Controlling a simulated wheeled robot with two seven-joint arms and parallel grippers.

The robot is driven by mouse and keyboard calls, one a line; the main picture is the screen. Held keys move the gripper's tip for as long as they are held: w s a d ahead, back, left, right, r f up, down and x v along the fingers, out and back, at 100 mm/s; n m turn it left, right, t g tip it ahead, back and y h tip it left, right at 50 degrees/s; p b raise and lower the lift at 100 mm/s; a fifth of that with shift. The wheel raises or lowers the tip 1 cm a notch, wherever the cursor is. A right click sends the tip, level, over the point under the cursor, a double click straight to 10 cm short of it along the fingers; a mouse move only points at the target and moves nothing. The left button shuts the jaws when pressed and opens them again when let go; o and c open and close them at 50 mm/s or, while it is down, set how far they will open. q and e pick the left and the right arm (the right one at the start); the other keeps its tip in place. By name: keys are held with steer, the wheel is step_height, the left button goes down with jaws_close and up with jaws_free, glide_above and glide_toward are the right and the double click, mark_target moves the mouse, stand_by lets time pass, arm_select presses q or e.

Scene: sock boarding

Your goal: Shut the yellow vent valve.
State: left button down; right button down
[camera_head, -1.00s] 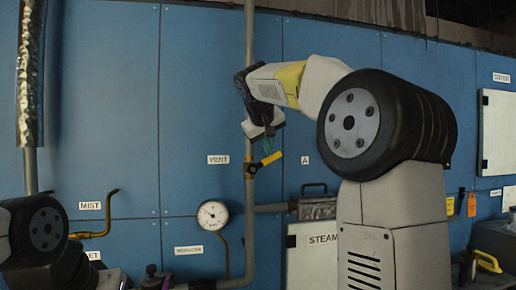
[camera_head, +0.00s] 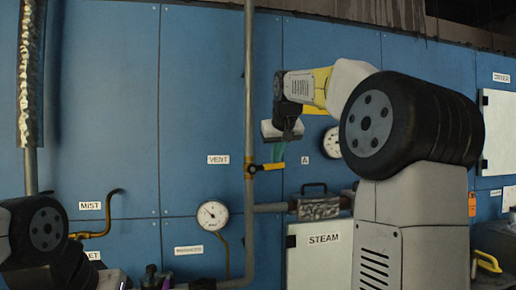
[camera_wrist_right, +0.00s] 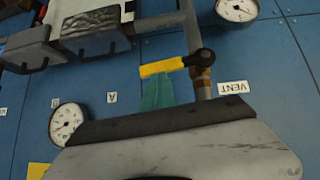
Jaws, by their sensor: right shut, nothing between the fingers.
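The yellow vent valve handle (camera_head: 272,166) sits on the vertical grey pipe (camera_head: 250,110) beside the VENT label. It points right from the pipe and lies nearly level, roughly crosswise to the pipe. In the right wrist view the yellow handle (camera_wrist_right: 162,66) joins a dark pivot on the brass valve body (camera_wrist_right: 203,80). My right gripper (camera_head: 279,152) is shut and empty, with its teal fingers just above the handle's outer part. In the wrist view the teal fingertips (camera_wrist_right: 158,92) overlap the handle's edge; I cannot tell whether they touch. My left gripper is out of view.
A pressure gauge (camera_head: 212,215) is below left of the valve, and another gauge (camera_head: 332,142) is to its right. A horizontal pipe (camera_head: 270,208) leads to the STEAM box (camera_head: 318,255). A bent brass pipe (camera_head: 105,215) is at left. The blue panel around the valve is mostly clear.

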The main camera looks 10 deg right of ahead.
steer(key=shift+d+f, duration=0.2)
steer(key=shift+f, duration=0.2)
stand_by(0.3)
